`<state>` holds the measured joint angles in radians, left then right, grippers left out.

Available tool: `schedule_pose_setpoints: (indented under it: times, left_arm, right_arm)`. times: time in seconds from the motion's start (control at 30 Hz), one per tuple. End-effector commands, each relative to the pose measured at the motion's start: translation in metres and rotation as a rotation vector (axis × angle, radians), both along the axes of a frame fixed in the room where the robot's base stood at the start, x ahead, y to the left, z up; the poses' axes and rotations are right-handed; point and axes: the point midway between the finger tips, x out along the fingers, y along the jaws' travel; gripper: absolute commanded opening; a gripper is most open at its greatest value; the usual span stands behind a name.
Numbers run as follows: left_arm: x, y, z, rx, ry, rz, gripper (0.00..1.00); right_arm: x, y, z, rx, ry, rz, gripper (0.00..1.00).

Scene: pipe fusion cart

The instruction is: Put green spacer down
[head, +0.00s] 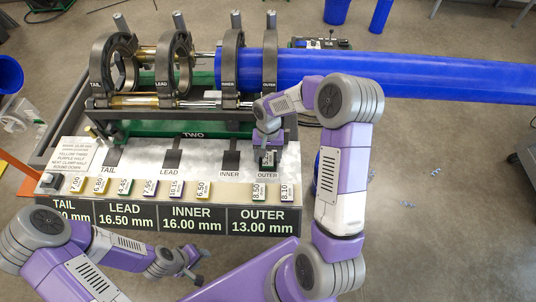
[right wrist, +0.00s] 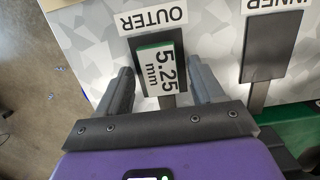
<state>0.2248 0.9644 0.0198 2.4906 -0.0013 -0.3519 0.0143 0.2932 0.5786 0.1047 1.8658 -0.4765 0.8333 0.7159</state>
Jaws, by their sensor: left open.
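The green spacer (right wrist: 158,68), with a white 5.25 mm label, lies on the dark OUTER pad (right wrist: 174,37) in the right wrist view. In the head view the spacer (head: 268,158) shows just below my right gripper (head: 267,145). In the right wrist view the right gripper (right wrist: 160,80) is open, one finger on each side of the spacer, with small gaps between. My left gripper (head: 193,268) is open and empty, low in the head view, in front of the cart's front panel.
Several labelled spacers, such as one marked 8.50 (head: 257,192), lie along the board's front edge. The TAIL, LEAD and INNER pads (head: 231,161) look bare. Ring clamps (head: 232,65) hold a blue pipe (head: 400,75) behind the board.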

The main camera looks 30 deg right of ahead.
Motion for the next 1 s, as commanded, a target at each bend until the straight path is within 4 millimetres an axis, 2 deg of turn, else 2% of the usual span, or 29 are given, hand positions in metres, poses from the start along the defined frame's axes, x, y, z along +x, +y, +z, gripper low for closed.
schedule_pose_setpoints:
  times: [0.2,0.33,0.73,0.9,1.0]
  left_arm:
    - [0.0,0.0,0.001,0.0,0.0,0.0,0.43]
    - [0.0,0.0,0.005,0.0,0.0,0.0,0.43]
    - [0.0,0.0,0.015,0.0,0.0,0.0,0.43]
    - [0.0,0.0,0.017,0.0,0.0,0.0,0.43]
    - [0.0,0.0,0.017,0.0,0.0,0.0,0.43]
  right_arm:
    - [0.0,0.0,0.001,0.0,0.0,0.0,0.67]
    - [0.002,-0.001,0.012,-0.001,-0.004,0.0,0.67]
    - [0.013,-0.007,0.094,-0.001,-0.005,0.0,0.67]
    - [0.015,-0.009,0.116,0.001,-0.003,0.0,0.67]
    - [0.015,-0.009,0.121,0.0,-0.001,0.001,0.67]
